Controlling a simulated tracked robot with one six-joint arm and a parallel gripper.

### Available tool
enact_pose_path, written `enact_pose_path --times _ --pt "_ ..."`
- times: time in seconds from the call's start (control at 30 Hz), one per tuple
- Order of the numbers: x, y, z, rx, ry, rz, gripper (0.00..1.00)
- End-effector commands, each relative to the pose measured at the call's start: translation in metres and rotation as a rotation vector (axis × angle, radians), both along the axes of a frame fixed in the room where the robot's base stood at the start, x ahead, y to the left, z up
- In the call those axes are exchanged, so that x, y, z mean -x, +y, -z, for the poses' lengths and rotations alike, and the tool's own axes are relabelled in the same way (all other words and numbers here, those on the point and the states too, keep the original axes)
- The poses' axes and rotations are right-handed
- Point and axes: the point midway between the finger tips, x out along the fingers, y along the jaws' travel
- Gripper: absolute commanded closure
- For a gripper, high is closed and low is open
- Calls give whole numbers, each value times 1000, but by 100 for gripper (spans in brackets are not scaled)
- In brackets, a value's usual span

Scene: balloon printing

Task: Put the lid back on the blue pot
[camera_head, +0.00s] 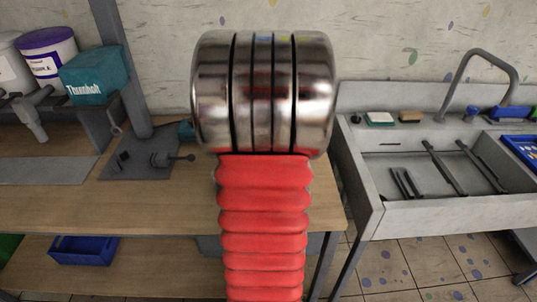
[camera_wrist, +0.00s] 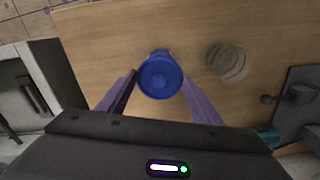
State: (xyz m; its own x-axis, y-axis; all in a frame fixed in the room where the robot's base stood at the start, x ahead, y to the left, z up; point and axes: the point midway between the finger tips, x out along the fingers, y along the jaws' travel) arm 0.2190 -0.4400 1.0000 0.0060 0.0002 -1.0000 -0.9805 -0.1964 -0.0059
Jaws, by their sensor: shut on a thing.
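In the wrist view my gripper (camera_wrist: 160,82) has its two purple-grey fingers on either side of a blue round thing (camera_wrist: 160,77) and is shut on it. The thing shows a round face with a paler ring, and a darker blue part shows just beyond it. I cannot tell whether this is the lid alone, the lid above the pot, or the pot itself. The wooden table top (camera_wrist: 110,40) lies beneath. In the head view my red and metal arm fills the middle, and the gripper, lid and pot are hidden.
A faint, see-through round thing (camera_wrist: 228,62) is on the table right of the blue thing. A dark stand (camera_wrist: 292,95) is further right. The head view shows a sink (camera_head: 375,190) at right, a teal box (camera_head: 95,75) and white-and-purple tub (camera_head: 48,55) at left, and a blue bin (camera_head: 85,251) below.

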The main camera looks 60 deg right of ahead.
Motion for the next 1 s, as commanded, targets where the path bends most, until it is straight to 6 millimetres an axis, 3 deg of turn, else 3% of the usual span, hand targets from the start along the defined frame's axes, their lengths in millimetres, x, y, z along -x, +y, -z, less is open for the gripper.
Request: enact_pose_path --times 0.33,1.0 --pt "0 0 19 -1 0 0 68" --pt "-1 0 20 0 0 -1 68"
